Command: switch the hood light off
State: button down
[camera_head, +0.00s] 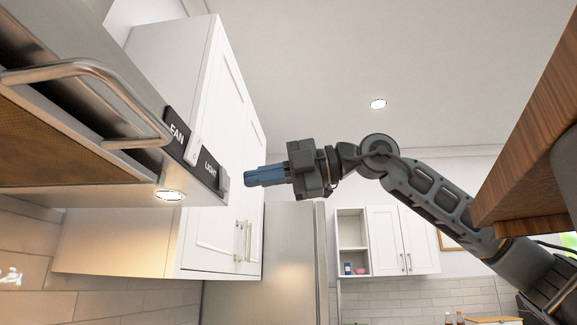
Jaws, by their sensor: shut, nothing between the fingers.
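The hood (105,115) is at the upper left, seen from below. Its front edge carries a black panel marked FAN (177,131) and another marked LIGHT (210,167). A white piece shows between the two labels, and a small dark piece sits at the right end past LIGHT. The hood lamp (170,195) on the underside looks bright. My gripper (247,176) has blue fingers, shut and empty, pointing left at the LIGHT end of the panel. Its fingertips appear close to the panel's right end; I cannot tell whether they touch.
A metal rail (90,75) sticks out from the hood front. White wall cabinets (190,110) stand behind the hood, with a steel fridge (275,270) below. A wooden shelf or cabinet edge (530,150) is close to my arm at the right. The space above my gripper is open.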

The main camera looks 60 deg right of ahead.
aim_at(225, 184)
jog(key=shift+p+x, duration=0.4)
jog(key=shift+x, duration=1.3)
